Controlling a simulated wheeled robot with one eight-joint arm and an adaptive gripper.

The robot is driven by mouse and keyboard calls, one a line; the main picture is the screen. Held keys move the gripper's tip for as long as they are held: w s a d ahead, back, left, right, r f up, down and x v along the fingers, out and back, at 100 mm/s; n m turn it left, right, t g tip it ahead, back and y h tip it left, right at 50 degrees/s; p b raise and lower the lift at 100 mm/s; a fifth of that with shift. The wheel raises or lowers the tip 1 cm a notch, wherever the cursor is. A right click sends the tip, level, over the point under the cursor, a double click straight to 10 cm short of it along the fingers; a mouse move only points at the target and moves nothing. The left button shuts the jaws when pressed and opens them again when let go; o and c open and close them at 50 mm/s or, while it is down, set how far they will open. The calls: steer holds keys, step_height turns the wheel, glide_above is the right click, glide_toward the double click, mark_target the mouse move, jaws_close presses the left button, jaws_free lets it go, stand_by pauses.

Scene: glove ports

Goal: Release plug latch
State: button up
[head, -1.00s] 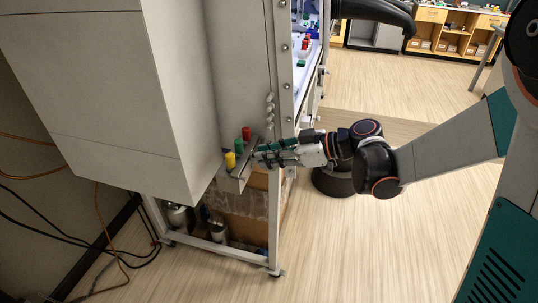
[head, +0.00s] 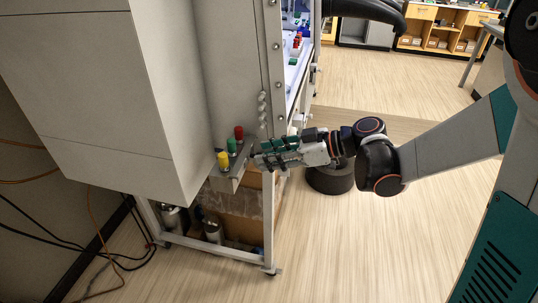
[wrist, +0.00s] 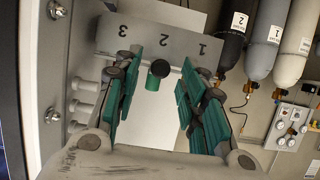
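A grey bracket (head: 230,181) on the cabinet's side carries yellow (head: 223,160), green (head: 232,147) and red (head: 239,132) plugs standing in a row. In the wrist view, the bracket plate (wrist: 178,44) shows the numbers 3, 2 and 1 upside down. A short plug with a black round end (wrist: 160,68) and a green part (wrist: 152,84) shows beside the plate near number 2. My gripper (head: 256,158) is open, just right of the bracket. In the wrist view its green-padded fingers stand on either side of this plug, with clear gaps. I cannot make out a latch.
The large grey cabinet panel (head: 105,100) stands left of the bracket. White knobs (wrist: 84,95) line the frame on the left of the wrist view. Gas cylinders (wrist: 264,38) and a valve panel (wrist: 291,126) are at the right. The floor (head: 400,240) to the right is clear.

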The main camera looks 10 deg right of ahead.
steer(key=v, duration=1.1)
steer(key=shift+d, duration=0.2)
